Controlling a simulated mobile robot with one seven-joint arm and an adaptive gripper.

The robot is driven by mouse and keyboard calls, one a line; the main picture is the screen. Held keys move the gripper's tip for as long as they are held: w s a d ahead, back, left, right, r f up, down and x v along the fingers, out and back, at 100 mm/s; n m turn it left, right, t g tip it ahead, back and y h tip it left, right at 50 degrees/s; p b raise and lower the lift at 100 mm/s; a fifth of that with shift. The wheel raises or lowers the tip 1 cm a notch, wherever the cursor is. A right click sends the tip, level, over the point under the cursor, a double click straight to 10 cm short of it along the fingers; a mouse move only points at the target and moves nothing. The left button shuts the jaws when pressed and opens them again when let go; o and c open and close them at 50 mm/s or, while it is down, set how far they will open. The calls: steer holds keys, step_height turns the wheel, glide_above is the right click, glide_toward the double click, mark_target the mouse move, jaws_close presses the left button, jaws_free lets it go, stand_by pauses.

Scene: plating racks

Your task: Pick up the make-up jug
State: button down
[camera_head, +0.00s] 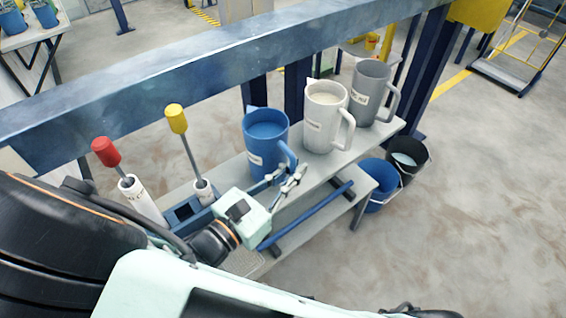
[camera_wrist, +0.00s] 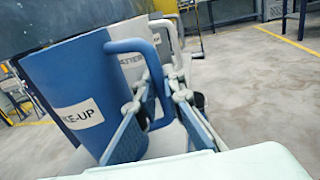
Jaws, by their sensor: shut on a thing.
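The make-up jug is the blue jug (camera_head: 266,138) with a white label, on the grey bench (camera_head: 345,160) in the head view. In the wrist view the jug (camera_wrist: 75,75) fills the left side, and its label ends in "KE-UP". Its handle is on the right side of the jug, facing my gripper. My gripper (camera_head: 288,174) is at this handle, with its fingers shut on it; in the wrist view the fingers (camera_wrist: 160,90) close around the lower handle. The jug looks upright. I cannot tell whether its base touches the bench.
A white jug (camera_head: 325,115) and a grey jug (camera_head: 370,93) stand to the right. A red-topped tool (camera_head: 106,151) and a yellow-topped tool (camera_head: 177,119) stand left. A blue beam (camera_head: 200,65) crosses behind. Blue (camera_head: 374,198) and black (camera_head: 410,152) buckets are on the floor.

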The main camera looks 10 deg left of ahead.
mark_target(293, 158)
steer(key=shift+r, duration=0.5)
step_height(293, 158, up, 2)
steer(key=shift+r+p, duration=0.15)
steer(key=shift+p, duration=0.45)
steer(key=s+d+r+p, duration=0.6)
steer(key=s+r, duration=0.4)
steer(key=s, duration=0.2)
steer(key=shift+d, duration=0.75)
steer(key=shift+f, duration=0.1)
